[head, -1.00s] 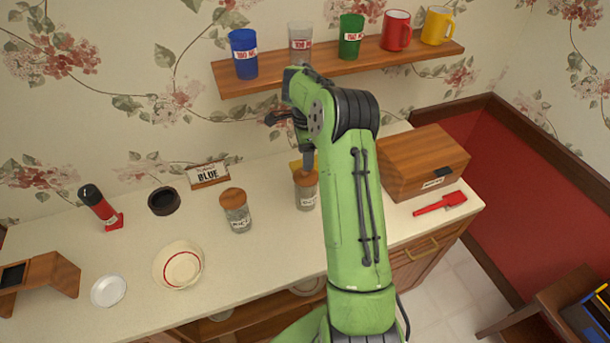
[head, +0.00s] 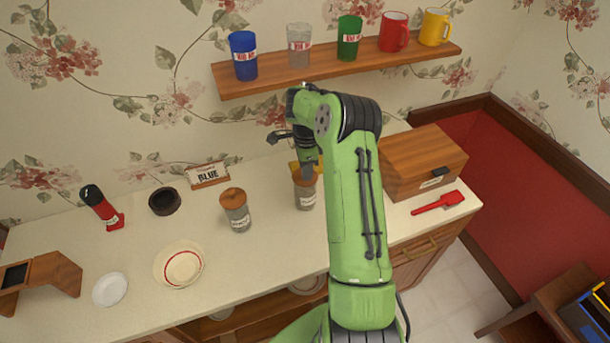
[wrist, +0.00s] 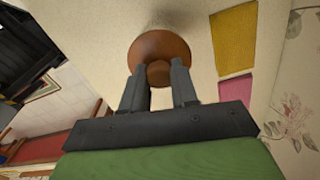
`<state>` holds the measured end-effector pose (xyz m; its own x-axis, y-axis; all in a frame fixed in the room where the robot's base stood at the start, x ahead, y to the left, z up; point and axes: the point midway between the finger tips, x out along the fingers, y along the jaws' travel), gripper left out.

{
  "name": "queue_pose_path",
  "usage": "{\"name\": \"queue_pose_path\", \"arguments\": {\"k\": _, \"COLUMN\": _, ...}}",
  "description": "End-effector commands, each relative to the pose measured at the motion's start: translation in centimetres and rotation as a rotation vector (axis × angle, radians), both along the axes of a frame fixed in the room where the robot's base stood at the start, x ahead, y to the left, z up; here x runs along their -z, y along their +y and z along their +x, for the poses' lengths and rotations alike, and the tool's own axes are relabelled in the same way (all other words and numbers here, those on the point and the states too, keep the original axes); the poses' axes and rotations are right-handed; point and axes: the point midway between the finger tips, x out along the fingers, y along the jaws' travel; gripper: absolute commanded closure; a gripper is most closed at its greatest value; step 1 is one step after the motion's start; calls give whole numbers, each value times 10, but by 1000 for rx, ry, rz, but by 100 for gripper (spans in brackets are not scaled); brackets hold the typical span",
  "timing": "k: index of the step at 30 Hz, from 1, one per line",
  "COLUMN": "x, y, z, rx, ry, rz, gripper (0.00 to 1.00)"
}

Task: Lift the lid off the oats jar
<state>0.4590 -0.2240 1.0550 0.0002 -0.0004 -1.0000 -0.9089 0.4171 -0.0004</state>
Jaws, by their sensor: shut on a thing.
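A glass jar (head: 306,200) with a brown wooden lid (head: 297,180) stands on the counter near the middle; its label is too small to read surely. My gripper (head: 307,172) points down over this jar. In the wrist view its two fingers (wrist: 159,82) are shut on the knob of the round brown lid (wrist: 158,44). The lid appears to sit on the jar; the jar is hidden below it in the wrist view. A second similar jar (head: 237,213) with a brown lid stands to the left, its label also unclear.
A wooden box (head: 424,160) and a red scoop (head: 438,202) lie to the right. A bowl (head: 180,264), a dark round dish (head: 165,201) and a "BLUE" sign (head: 208,175) are to the left. A shelf (head: 340,70) with several cups hangs above.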

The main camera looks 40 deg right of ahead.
Motion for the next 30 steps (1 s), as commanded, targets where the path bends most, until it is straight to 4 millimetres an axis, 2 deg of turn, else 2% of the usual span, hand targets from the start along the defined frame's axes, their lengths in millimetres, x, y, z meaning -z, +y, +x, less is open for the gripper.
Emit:
{"name": "queue_pose_path", "arguments": {"k": 5, "x": -1, "y": 0, "z": 0, "rx": 0, "ry": 0, "rz": 0, "gripper": 100}}
{"name": "queue_pose_path", "arguments": {"k": 8, "x": -12, "y": 0, "z": 1, "rx": -1, "ry": -4, "rz": -3, "gripper": 100}}
{"name": "queue_pose_path", "arguments": {"k": 15, "x": -72, "y": 0, "z": 1, "rx": 0, "ry": -5, "rz": -4, "gripper": 100}}
{"name": "queue_pose_path", "arguments": {"k": 19, "x": -94, "y": 0, "z": 1, "rx": 0, "ry": -2, "rz": -2, "gripper": 100}}
{"name": "queue_pose_path", "arguments": {"k": 30, "x": -113, "y": 0, "z": 0, "rx": -1, "ry": 0, "rz": 0, "gripper": 100}}
